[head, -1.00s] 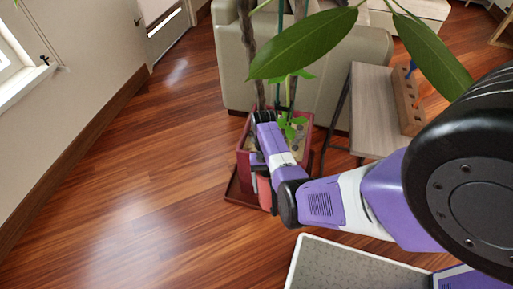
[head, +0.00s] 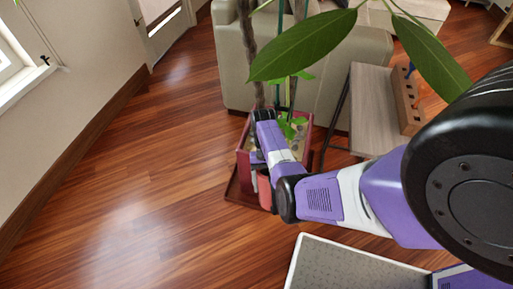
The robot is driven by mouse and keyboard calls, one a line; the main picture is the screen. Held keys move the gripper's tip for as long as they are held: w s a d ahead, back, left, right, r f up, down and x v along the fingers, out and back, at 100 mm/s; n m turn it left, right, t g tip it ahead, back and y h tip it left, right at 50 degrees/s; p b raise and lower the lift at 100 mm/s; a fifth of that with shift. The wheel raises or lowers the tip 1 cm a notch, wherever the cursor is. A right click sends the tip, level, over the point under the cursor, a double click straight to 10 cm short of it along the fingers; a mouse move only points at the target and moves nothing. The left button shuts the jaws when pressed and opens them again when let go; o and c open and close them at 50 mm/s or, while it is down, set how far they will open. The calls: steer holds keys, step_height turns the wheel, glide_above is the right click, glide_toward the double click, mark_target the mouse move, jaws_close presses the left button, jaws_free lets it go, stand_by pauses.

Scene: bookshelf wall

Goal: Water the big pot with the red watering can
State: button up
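The big pot (head: 306,140) is a dark red, square planter with a tall plant in it, standing on a dark red tray on the wood floor. My arm reaches over its front left side. The end of my gripper (head: 257,160) points down at the pot's near left side, mostly hidden behind my own wrist. A salmon-red piece (head: 264,192) shows just under my wrist, in front of the pot. It may be part of the red watering can, but too little shows to be sure. I cannot see the fingertips or whether they hold it.
A beige sofa (head: 235,70) stands behind the pot. A small wooden table (head: 370,110) with a peg block (head: 406,100) stands to the right. Large leaves (head: 305,45) hang across the top. The floor (head: 140,190) to the left is clear, up to the wall.

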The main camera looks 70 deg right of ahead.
steer(key=shift+r, duration=0.15)
steer(key=shift+d+r, duration=0.1)
steer(key=shift+r, duration=0.15)
stand_by(1.0)
steer(key=shift+r+y, duration=0.3)
steer(key=shift+y, duration=0.1)
stand_by(0.5)
step_height(320, 180, down, 9)
steer(key=t+h, duration=0.1)
steer(key=h, duration=0.1)
steer(key=t+h+p, duration=0.1)
steer(key=h, duration=0.1)
steer(key=shift+r+h+p, duration=0.2)
steer(key=shift+h+p, duration=0.1)
steer(key=shift+w+f+t+h, duration=0.1)
steer(key=shift+f+t+h, duration=0.15)
steer(key=shift+t+h, duration=0.05)
steer(key=shift+r, duration=0.1)
